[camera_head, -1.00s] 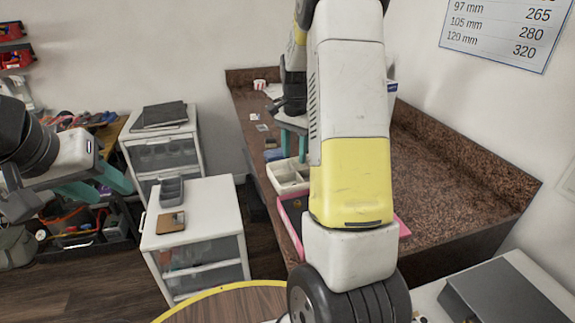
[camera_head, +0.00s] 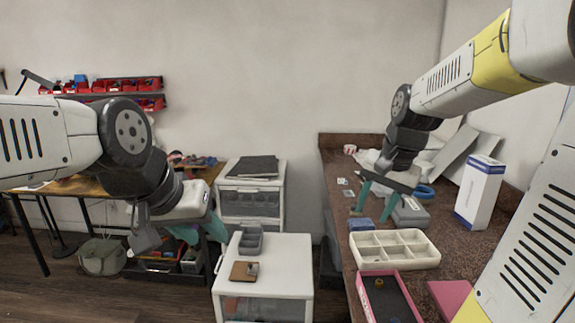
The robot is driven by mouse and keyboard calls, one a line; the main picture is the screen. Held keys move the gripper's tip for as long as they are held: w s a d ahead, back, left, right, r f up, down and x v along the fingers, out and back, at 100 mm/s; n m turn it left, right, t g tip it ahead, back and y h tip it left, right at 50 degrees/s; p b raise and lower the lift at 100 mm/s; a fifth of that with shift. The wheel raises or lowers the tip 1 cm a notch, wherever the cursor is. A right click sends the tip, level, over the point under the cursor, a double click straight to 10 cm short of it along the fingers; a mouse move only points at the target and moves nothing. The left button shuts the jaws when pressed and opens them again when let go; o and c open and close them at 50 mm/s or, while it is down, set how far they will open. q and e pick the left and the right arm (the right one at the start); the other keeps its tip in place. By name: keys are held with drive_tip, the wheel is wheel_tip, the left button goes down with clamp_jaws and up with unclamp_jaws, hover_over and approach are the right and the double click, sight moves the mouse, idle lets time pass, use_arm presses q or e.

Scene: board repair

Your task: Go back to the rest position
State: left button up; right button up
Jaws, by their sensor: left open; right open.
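I cannot tell whether the fingers touch anything there. No held object shows in either gripper.
A pink-rimmed tray (camera_head: 388,296) lies in front of the cream tray. A white and blue box (camera_head: 480,192) stands at the right of the counter. A low white cabinet (camera_head: 262,276) carries a grey bin (camera_head: 251,240) and a brown board (camera_head: 244,271). The floor at lower left is clear.

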drive_tip(key=s+a+r+n+t, duration=0.1)
drive_tip(key=s+a+n, duration=0.1)
drive_tip(key=s, duration=0.5)
drive_tip(key=s+a+r+n+t, duration=0.2)
drive_tip(key=s+a+n, duration=0.1)
drive_tip(key=s, duration=0.3)
drive_tip(key=shift+s+a+n+y, duration=0.35)
drive_tip(key=shift+s+n+y, duration=0.05)
drive_tip(key=shift+n, duration=0.2)
